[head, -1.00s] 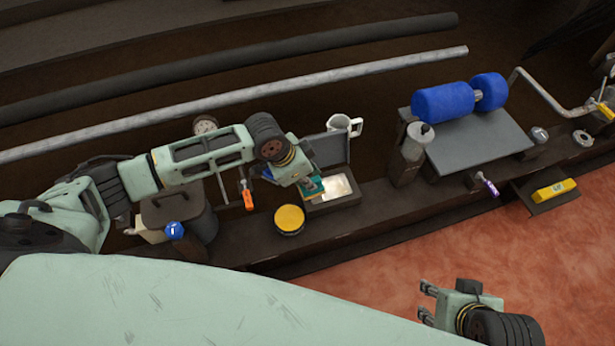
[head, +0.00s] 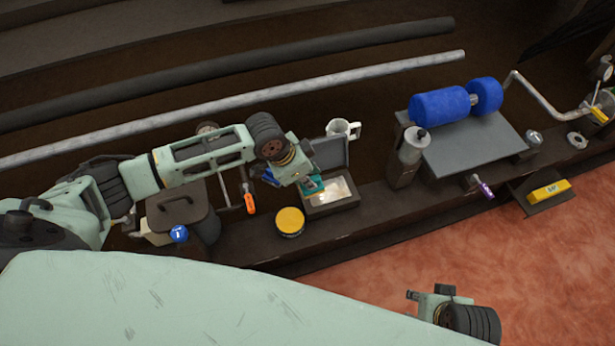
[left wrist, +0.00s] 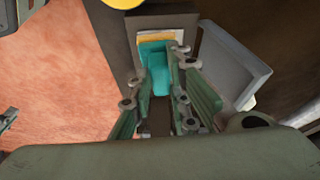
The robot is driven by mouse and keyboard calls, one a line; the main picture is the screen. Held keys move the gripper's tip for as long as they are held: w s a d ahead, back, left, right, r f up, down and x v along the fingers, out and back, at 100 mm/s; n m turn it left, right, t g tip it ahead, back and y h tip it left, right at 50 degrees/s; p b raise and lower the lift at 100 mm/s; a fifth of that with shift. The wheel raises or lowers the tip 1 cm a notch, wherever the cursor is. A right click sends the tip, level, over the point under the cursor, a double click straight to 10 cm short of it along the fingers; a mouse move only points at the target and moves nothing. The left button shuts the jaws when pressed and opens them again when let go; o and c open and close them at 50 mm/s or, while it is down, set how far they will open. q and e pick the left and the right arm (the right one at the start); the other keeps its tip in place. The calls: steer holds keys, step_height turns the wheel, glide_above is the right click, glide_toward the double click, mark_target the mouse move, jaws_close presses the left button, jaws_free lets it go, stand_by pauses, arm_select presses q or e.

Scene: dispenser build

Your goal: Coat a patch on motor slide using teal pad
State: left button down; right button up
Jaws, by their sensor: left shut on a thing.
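My left gripper (head: 309,184) is shut on the teal pad (head: 312,188), low over a small open box (head: 332,206) with pale material (head: 334,191) inside. In the left wrist view the teal pad (left wrist: 157,72) lies between the fingers (left wrist: 160,85), with an orange-tan strip beyond it, above the box. Whether the pad touches the pale material cannot be told. The likely motor slide is the grey plate (head: 475,150) with a blue cylindrical motor (head: 440,106) at the right. My right gripper (head: 414,299) is low over the reddish floor, partly hidden, apart from everything.
A round yellow-topped tin (head: 290,221) stands left of the box. A white mug (head: 340,130) is behind the lid. A grey bottle (head: 412,147) stands at the plate's left edge.

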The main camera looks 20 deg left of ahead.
mark_target(314, 178)
arm_select(q)
steer(key=shift+r+p, duration=0.5)
steer(key=shift+r, duration=0.05)
steer(key=shift+r+p, duration=0.35)
steer(key=shift+p, duration=0.1)
steer(key=shift+r+p, duration=0.35)
steer(key=shift+p, duration=0.1)
steer(key=shift+r+p, duration=0.4)
steer(key=shift+p, duration=0.05)
arm_select(e)
steer(key=s+f+g, duration=0.1)
steer(key=s+f, duration=0.2)
steer(key=f, duration=1)
steer(key=shift+s, duration=0.3)
steer(key=shift+d, duration=0.1)
